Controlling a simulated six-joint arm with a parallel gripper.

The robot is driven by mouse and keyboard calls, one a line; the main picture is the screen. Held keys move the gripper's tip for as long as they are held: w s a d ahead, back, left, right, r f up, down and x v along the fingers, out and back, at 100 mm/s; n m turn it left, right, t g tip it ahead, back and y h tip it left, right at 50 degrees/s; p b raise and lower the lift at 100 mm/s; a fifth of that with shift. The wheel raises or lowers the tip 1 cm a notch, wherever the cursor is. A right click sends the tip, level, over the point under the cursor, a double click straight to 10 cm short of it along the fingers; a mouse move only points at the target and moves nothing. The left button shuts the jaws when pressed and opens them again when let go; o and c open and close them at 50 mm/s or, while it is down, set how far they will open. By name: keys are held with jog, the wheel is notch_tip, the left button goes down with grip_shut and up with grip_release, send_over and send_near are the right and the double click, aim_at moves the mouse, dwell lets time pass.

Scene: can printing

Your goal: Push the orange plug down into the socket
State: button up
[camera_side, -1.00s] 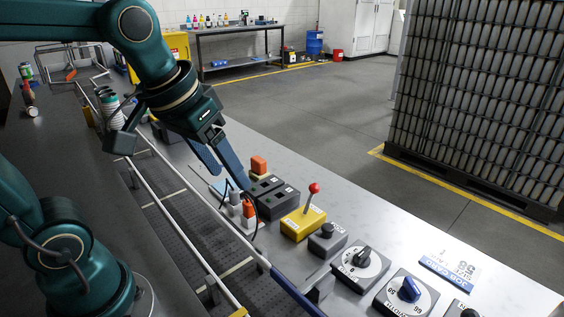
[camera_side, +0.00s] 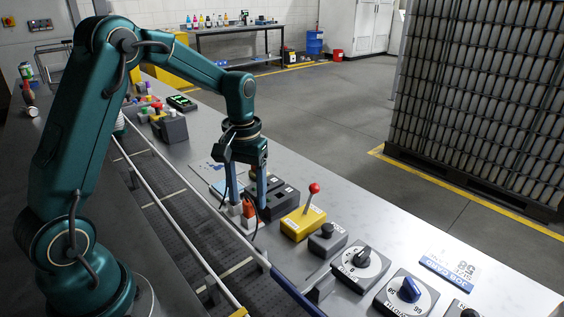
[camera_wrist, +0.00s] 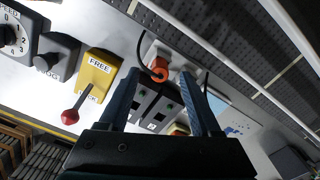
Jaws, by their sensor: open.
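The orange plug (camera_side: 248,208) stands at the white socket block (camera_side: 237,212) near the rail side of the bench. In the wrist view the orange plug (camera_wrist: 158,68) shows beyond my fingertips, at the white socket block (camera_wrist: 151,46), with a dark cable beside it. I cannot tell how deep the plug sits. My gripper (camera_side: 248,203) points down over the plug, its blue fingers spread to either side. In the wrist view my gripper (camera_wrist: 168,82) is open with nothing between its fingers.
Dark grey switch boxes (camera_side: 282,199) stand just behind the plug. A yellow box (camera_side: 302,224) with a red-knobbed lever is to the right, then a black-knobbed box (camera_side: 327,239) and dials (camera_side: 360,264). A rail and conveyor run along the near side.

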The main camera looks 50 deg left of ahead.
aim_at(248, 210)
jog(key=shift+f, duration=1.25)
grip_shut()
